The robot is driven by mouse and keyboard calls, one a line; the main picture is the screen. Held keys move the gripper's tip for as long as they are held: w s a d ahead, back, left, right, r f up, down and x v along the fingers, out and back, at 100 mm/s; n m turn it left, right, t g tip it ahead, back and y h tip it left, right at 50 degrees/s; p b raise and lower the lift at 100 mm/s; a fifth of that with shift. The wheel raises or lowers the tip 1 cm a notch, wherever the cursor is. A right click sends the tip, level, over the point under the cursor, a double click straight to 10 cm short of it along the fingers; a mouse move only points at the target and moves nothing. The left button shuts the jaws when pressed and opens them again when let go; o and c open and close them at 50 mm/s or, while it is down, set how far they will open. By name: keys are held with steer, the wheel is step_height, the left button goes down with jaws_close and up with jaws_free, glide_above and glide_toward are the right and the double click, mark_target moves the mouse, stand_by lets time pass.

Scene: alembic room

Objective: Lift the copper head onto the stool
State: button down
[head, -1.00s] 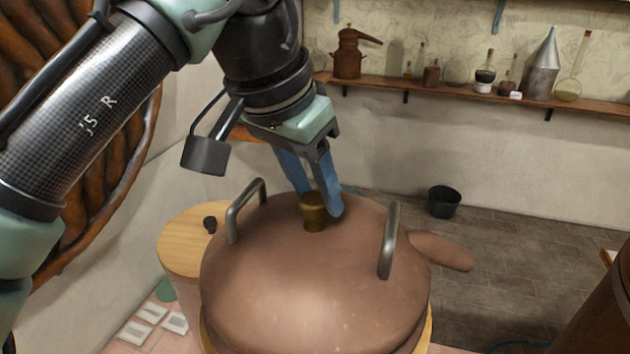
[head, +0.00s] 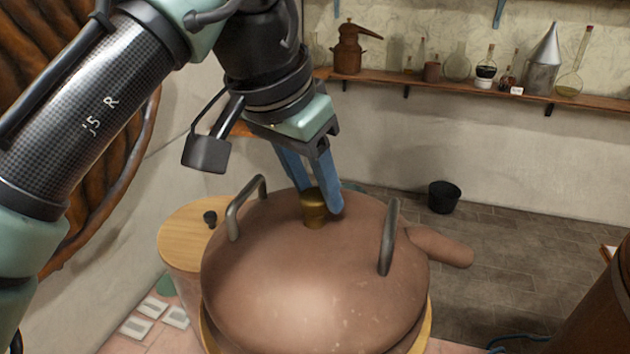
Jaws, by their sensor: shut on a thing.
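The copper head (head: 300,270) is a large brown dome with two grey side handles, a brass knob (head: 313,212) on top and a spout (head: 442,247) pointing right. My gripper (head: 315,195) reaches down from above, and its blue fingers are shut on the brass knob. The head sits over a round yellowish rim (head: 427,325), of which only slivers show; I cannot tell whether they touch. A round wooden top (head: 185,232) shows behind the head at left, partly hidden by it; it may be the stool.
A small dark knob (head: 210,218) stands on the wooden top. A black bucket (head: 444,197) stands on the tiled floor near the back wall. A shelf (head: 440,90) holds several glass and copper vessels. A large brown vessel (head: 600,315) stands at the right edge.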

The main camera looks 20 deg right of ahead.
steer(key=shift+r, duration=0.15)
steer(key=shift+c, duration=1.8)
jaws_free()
steer(key=shift+s, duration=0.1)
steer(key=shift+f, duration=0.25)
steer(key=b+v, duration=0.1)
steer(key=v, duration=1.2)
steer(key=w+d+r+t+h, duration=0.6)
steer(key=d+t+h, duration=0.2)
steer(key=d+t, duration=0.25)
steer(key=s+a+r+n+t+y, duration=0.2)
steer(key=s+a+n+t+y, duration=0.3)
steer(key=s+a+t, duration=0.1)
steer(key=s+a+r+n+t+y, duration=0.3)
steer(key=s+a+n+t+y, duration=0.3)
steer(key=a, duration=0.5)
steer(key=shift+a+r+t+y, duration=0.2)
steer(key=shift+t+y, duration=0.1)
steer(key=shift+t, duration=0.95)
